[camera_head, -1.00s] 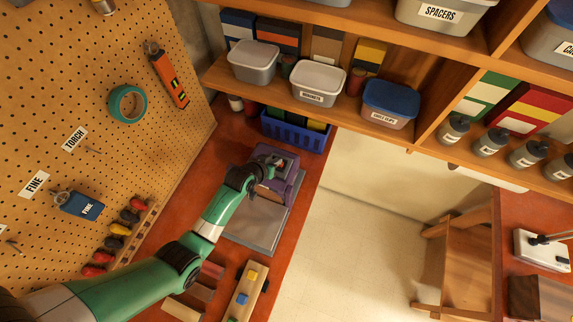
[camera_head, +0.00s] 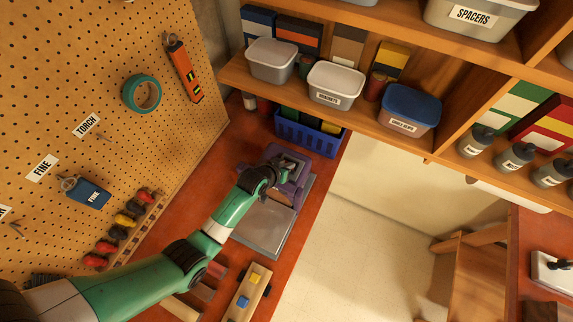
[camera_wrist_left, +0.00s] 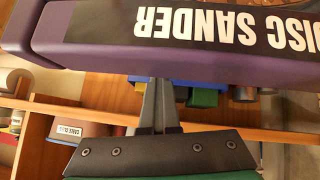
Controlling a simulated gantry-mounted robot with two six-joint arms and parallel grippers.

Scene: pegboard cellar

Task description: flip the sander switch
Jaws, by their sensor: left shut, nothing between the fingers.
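The purple disc sander (camera_head: 300,190) stands on a grey base plate (camera_head: 264,228) on the red-brown bench. In the left wrist view its purple body (camera_wrist_left: 110,62) fills the top, with a dark "DISC SANDER" label (camera_wrist_left: 210,22) upside down. My left gripper (camera_head: 291,163) is at the top of the sander and partly covers it. In the wrist view its fingers (camera_wrist_left: 158,92) are shut and empty, reaching up to the sander's lower edge. Whether they touch it I cannot tell. The sander's switch cannot be made out. My right gripper is not in view.
A blue basket (camera_head: 310,135) stands just behind the sander. Shelves with bins (camera_head: 411,108) overhang the back. A pegboard (camera_head: 105,120) with tools rises on the left. A wooden block with coloured pieces (camera_head: 246,290) lies in front. Floor is open to the right.

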